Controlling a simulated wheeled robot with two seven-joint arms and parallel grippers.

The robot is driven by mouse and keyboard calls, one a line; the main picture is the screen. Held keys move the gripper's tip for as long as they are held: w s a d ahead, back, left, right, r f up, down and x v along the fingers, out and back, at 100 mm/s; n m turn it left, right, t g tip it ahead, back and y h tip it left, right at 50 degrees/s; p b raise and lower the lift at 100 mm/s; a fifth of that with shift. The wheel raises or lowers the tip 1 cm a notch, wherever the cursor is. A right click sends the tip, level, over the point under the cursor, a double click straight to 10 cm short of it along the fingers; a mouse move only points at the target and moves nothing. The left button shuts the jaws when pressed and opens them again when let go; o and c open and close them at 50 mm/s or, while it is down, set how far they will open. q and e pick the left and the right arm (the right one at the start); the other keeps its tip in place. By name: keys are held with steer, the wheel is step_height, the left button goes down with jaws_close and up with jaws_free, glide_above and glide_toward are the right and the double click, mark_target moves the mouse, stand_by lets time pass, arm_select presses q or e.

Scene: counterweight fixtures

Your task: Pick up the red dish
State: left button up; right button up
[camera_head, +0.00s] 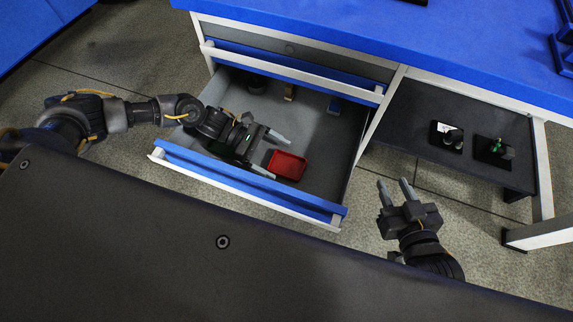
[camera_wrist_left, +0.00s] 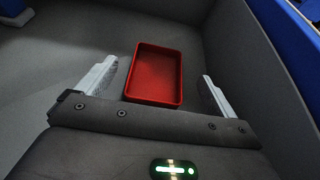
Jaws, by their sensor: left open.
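The red dish (camera_head: 287,165) is a shallow rectangular tray. It lies on the floor of the open drawer (camera_head: 325,140), near the front panel. My left gripper (camera_head: 273,155) is inside the drawer, just left of the dish, with its jaws open and pointing towards it. In the left wrist view the dish (camera_wrist_left: 155,75) lies ahead, between the lines of the two spread fingers (camera_wrist_left: 160,85), and appears untouched. My right gripper (camera_head: 394,190) is outside the drawer on the right, its two fingers apart with nothing between them.
The drawer's blue front panel (camera_head: 247,182) is close to my left gripper. A dark shelf (camera_head: 425,125) stands right.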

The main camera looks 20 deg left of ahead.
mark_target(302, 171)
arm_select(q)
steer(key=shift+x, duration=2.8)
steer(key=shift+w, duration=0.15)
steer(key=c, duration=1.2)
